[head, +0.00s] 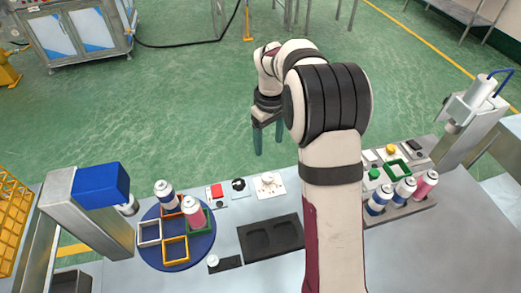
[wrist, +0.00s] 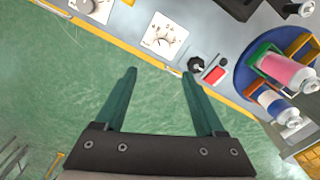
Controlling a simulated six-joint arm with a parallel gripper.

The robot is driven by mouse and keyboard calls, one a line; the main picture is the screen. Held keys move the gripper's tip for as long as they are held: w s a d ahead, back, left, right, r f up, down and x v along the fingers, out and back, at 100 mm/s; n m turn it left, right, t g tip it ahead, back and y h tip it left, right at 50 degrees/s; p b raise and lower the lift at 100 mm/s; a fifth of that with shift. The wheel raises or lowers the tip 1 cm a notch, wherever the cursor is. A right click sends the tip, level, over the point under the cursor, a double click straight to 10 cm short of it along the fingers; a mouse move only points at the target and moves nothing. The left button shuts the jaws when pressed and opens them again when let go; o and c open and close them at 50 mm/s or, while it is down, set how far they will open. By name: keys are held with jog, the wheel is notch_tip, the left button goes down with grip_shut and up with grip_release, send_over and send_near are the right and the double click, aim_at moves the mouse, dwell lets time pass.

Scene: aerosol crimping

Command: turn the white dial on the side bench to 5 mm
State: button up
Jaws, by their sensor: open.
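The white dial (head: 268,180) sits on a white square plate near the bench's far edge, right of a small black knob. In the wrist view the dial (wrist: 168,36) shows with marks around it, too small to read, so I cannot tell its setting. My gripper (head: 267,146) is open and empty, with its green fingers pointing down beyond the far edge of the bench, over the floor. In the wrist view its fingertips (wrist: 158,75) are apart, with the dial ahead of them and not between them. Nothing touches the dial.
Left of the dial are the black knob (head: 238,184) and a red button (head: 216,190). A blue round table (head: 202,248) carries coloured square frames and cans. A dark tray (head: 271,239) lies in front of the dial. More cans (head: 404,188) stand right of my arm.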

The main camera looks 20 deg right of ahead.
aim_at(268, 176)
notch_tip(268, 176, down, 14)
jog(key=shift+c, duration=0.3)
grip_shut()
